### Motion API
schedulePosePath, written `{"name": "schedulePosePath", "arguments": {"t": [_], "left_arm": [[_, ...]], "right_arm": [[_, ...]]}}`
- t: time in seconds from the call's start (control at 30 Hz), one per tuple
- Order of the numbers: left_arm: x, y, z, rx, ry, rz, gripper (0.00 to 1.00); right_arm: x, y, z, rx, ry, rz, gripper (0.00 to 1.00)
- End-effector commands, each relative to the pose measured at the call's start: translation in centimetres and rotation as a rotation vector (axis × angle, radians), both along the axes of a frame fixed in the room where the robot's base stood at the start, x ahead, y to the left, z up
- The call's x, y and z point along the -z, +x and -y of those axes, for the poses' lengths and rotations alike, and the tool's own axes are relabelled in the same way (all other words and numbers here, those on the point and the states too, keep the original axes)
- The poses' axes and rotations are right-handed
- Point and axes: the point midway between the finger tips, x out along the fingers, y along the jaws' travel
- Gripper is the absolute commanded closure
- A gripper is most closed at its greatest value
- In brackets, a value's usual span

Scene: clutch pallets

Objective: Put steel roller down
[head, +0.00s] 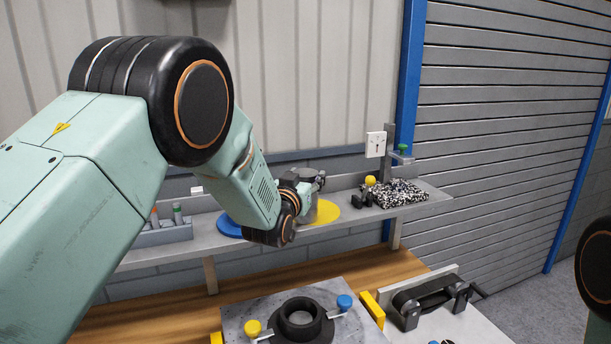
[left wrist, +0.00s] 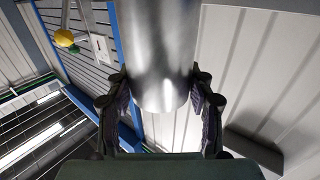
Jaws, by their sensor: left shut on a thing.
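The steel roller (left wrist: 160,50) is a shiny metal cylinder in the left wrist view, running from the top edge down between the fingers. My left gripper (left wrist: 163,98) is shut on it, with one finger on each side. In the head view my left gripper (head: 310,188) is at the wall shelf (head: 425,198), in front of a yellow disc (head: 325,213). My wrist hides much of the roller there, and I cannot tell whether it touches the disc. My right gripper is not in view.
A blue disc (head: 229,227) lies left of the yellow one. A speckled black and white pad (head: 402,194) and a yellow-knobbed part stand to the right. A rack (head: 160,234) is at the left. Below, a grey plate (head: 250,312) carries a black ring (head: 300,318).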

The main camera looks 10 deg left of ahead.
Motion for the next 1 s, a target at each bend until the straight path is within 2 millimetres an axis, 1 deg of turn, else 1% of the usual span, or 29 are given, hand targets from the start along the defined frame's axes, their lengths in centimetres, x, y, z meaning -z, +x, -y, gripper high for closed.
{"name": "schedulePosePath", "arguments": {"t": [0.03, 0.13, 0.3, 0.33, 0.57, 0.6, 0.87, 1.0], "left_arm": [[-0.33, 0.11, -0.02, 0.0, 0.0, 0.007, 0.97], [-0.29, 0.17, -0.03, 0.0, 0.0, 0.006, 0.97], [0.2, 0.16, -0.03, 0.0, 0.0, 0.005, 0.97], [0.38, 0.11, -0.03, -0.001, 0.0, 0.001, 0.45], [0.28, 0.1, -0.03, -0.001, 0.0, 0.001, 0.26], [0.27, 0.1, -0.03, -0.001, 0.0, 0.001, 0.24], [0.25, 0.1, -0.03, -0.001, 0.0, 0.001, 0.24], [-0.32, 0.1, -0.03, -0.001, 0.0, 0.001, 0.24]], "right_arm": [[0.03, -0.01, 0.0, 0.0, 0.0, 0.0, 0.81], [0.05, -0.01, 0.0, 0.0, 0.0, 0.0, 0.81], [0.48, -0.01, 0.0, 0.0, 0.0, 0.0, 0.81], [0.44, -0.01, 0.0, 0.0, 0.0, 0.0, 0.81], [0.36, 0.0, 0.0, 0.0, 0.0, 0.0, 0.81], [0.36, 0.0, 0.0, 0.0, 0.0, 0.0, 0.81], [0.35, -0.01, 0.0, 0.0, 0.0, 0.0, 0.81], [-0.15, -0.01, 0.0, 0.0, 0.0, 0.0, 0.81]]}}
